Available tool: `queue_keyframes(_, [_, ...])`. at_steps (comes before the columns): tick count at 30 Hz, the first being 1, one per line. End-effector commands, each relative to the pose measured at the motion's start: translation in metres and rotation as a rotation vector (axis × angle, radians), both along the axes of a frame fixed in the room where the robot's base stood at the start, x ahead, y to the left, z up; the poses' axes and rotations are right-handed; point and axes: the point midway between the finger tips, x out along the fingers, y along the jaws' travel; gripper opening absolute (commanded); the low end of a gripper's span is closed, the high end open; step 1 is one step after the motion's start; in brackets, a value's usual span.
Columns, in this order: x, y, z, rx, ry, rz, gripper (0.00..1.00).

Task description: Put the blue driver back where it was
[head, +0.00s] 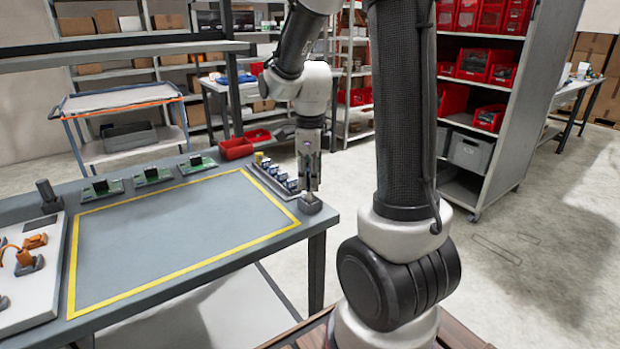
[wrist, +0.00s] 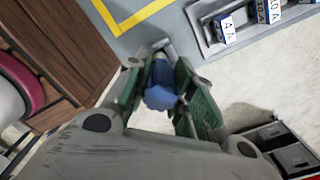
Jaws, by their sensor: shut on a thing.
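The blue driver (wrist: 160,94) is between the fingers of my gripper (wrist: 172,78) in the wrist view, and the gripper is shut on its handle. In the head view my gripper (head: 309,185) points down over the right corner of the workbench. A small grey stand (head: 310,205) is at that corner, directly below the gripper. The stand also shows just past the driver in the wrist view (wrist: 163,45). The driver's lower end is hidden, so I cannot tell whether it is in the stand.
A grey rack (head: 268,182) of small labelled blue-and-white boxes stands just left of the gripper. Green boards (head: 152,176) line the bench's back edge. Red bins (head: 236,148) sit behind. The yellow-outlined bench area (head: 180,225) is clear. A white panel (head: 35,275) with orange parts lies left.

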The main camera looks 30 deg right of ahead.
Motion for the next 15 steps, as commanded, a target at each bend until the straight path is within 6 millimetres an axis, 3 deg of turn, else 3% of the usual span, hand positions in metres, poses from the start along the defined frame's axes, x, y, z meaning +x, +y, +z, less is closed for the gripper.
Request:
queue_keyframes(14, [0.0, 0.0, -0.012, 0.0, 0.0, 0.0, 0.0])
queue_keyframes(15, [0.0, 0.0, -0.012, 0.0, 0.0, 0.0, 0.28])
